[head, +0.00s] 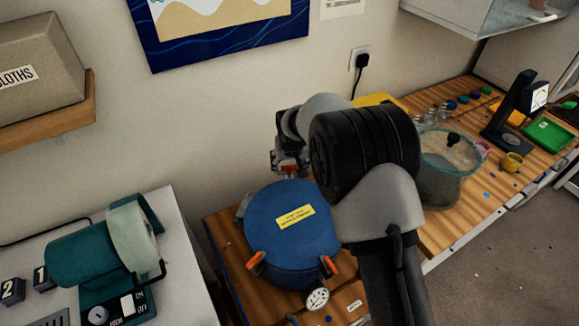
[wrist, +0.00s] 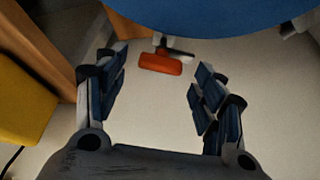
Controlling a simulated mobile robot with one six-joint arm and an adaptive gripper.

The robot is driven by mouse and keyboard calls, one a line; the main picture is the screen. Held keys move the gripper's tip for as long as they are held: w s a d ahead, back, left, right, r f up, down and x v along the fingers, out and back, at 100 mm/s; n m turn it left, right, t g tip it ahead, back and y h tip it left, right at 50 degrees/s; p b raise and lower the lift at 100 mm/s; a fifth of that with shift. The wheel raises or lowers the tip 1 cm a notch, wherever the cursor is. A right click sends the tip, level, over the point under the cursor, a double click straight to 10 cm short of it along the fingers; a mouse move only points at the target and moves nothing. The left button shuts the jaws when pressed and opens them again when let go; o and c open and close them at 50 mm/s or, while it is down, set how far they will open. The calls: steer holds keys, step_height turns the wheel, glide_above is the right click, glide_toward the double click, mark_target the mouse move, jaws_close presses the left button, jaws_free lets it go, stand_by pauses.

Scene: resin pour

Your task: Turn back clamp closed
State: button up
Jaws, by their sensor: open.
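The blue-lidded pot (head: 293,222) stands on the wooden bench, with a yellow label on its lid. Its blue lid edge (wrist: 215,14) fills the top of the wrist view. The back clamp's orange handle (wrist: 160,64) sticks out from below the lid edge. My gripper (wrist: 158,78) is open, one finger on each side of the handle and apart from it. In the head view my gripper (head: 290,162) is at the pot's back edge; the back clamp is mostly hidden there. Two other orange clamp handles show at the front left (head: 256,260) and front right (head: 331,265).
A pressure gauge (head: 317,299) is at the pot's front. A teal pump-like machine (head: 85,255) stands on the left. A glass vessel (head: 440,185) and small cups are on the bench at right. The wall is close behind the pot.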

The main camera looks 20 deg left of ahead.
steer(key=shift+w+a+f, duration=0.1)
steer(key=shift+w+f, duration=0.15)
steer(key=shift+f, duration=0.45)
steer(key=shift+c, duration=0.3)
steer(key=c, duration=1)
